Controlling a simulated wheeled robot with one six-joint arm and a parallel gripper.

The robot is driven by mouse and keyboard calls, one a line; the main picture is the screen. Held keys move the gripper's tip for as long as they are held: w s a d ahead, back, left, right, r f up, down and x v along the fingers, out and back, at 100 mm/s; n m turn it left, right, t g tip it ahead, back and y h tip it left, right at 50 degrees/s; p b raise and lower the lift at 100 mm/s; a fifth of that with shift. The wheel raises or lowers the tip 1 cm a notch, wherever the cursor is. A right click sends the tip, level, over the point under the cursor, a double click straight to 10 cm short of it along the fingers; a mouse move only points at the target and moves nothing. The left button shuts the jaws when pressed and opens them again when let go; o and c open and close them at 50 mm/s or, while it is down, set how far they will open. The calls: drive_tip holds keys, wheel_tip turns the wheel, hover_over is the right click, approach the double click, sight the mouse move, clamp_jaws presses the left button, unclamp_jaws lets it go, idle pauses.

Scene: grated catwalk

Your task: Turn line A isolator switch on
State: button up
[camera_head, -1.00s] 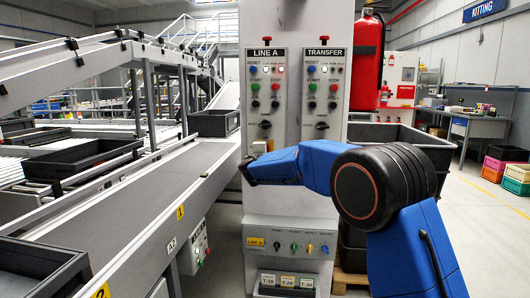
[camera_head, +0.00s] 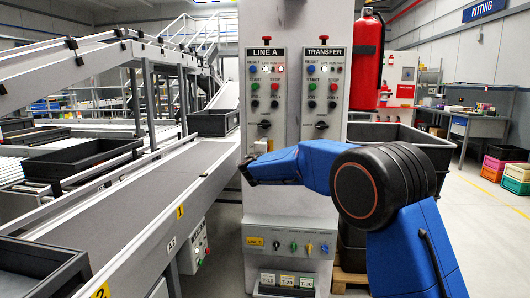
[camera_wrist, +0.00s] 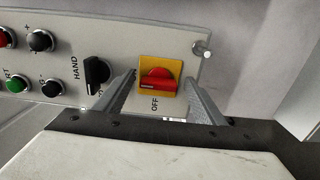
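In the wrist view the isolator switch (camera_wrist: 158,80) is a red rotary handle on a yellow square plate, near the end of a grey control panel (camera_wrist: 55,62). The handle lies nearly level in that picture, with the word OFF printed just below the plate. My gripper (camera_wrist: 160,77) is open, with one finger on each side of the handle. A gap shows between each fingertip and the handle. In the head view the LINE A panel (camera_head: 282,85) is on the grey column, and my arm and gripper hide its lower end, including the isolator.
A black selector marked HAND (camera_wrist: 97,73) sits close beside my left finger. The similar TRANSFER panel (camera_head: 339,85) is to the right on the column. A conveyor (camera_head: 150,205) runs at the left, and a red extinguisher (camera_head: 367,60) hangs at the right.

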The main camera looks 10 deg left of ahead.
drive_tip(key=shift+s, duration=0.15)
drive_tip(key=s, duration=1.7)
drive_tip(key=shift+a, duration=0.3)
drive_tip(key=shift+d, duration=0.1)
